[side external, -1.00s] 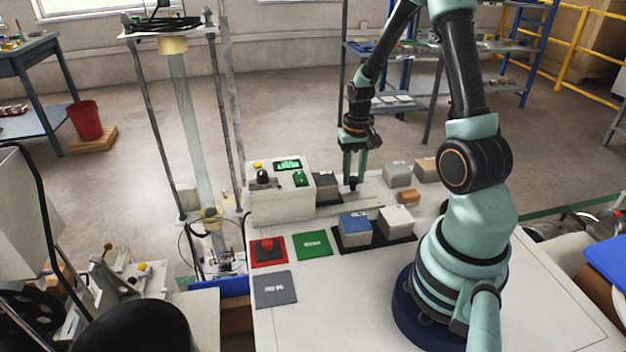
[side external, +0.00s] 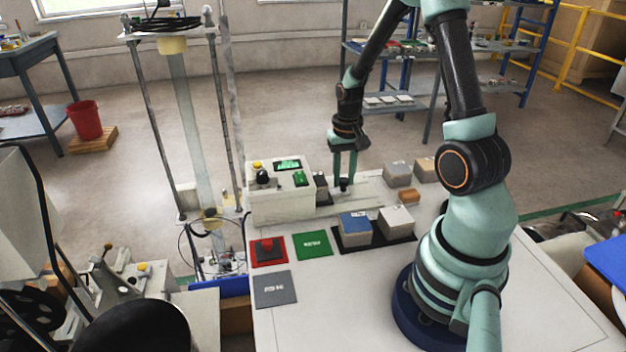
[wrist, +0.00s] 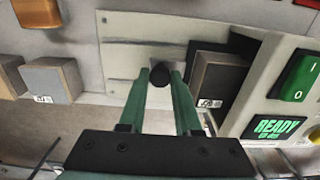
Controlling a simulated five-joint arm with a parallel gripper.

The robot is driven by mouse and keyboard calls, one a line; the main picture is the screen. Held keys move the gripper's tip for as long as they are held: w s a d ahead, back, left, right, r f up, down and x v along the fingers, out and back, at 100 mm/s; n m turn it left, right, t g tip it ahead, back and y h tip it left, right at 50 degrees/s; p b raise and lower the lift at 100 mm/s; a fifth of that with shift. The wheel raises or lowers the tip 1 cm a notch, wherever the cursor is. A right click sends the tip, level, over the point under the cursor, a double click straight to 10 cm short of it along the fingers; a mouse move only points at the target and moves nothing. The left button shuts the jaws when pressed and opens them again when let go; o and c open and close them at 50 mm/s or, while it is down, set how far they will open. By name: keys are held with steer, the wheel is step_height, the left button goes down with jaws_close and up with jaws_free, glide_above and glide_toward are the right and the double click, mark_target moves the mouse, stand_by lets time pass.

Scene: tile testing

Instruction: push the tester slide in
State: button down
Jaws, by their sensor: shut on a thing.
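The tester (side external: 278,208) is a pale box at the back left of the table, with a green display that reads READY in the wrist view (wrist: 276,126). A dark grey tile (side external: 321,187) rides on the slide beside the tester's right side, partly hidden by its housing; it also shows in the wrist view (wrist: 214,78). The slide's black knob (wrist: 159,76) stands to the side of the tile away from the tester. My gripper (side external: 344,180) points down and is shut on the knob, one finger on each side.
A black tray (side external: 372,244) in front holds a blue-topped tile (side external: 355,227) and a pale tile (side external: 396,220). Red (side external: 282,258), green (side external: 313,245) and grey (side external: 275,289) pads lie at the left. More blocks (side external: 397,174) stand to the right of the slide track.

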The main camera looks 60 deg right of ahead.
mark_target(321, 178)
steer(key=shift+w+a, duration=2)
steer(key=c, duration=0.6)
jaws_free()
steer(key=shift+c, duration=0.2)
steer(key=shift+r, duration=0.1)
steer(key=shift+w+r, duration=0.1)
steer(key=shift+r, duration=2.95)
steer(key=s+a+r+n+t, duration=0.2)
steer(key=s+a+r+n, duration=0.1)
steer(key=a+r, duration=0.4)
steer(key=s+a+r+n+t, duration=0.3)
steer(key=a+r+n, duration=0.3)
steer(key=a+r, duration=0.2)
steer(key=shift+a+t, duration=0.2)
steer(key=shift+t, duration=0.1)
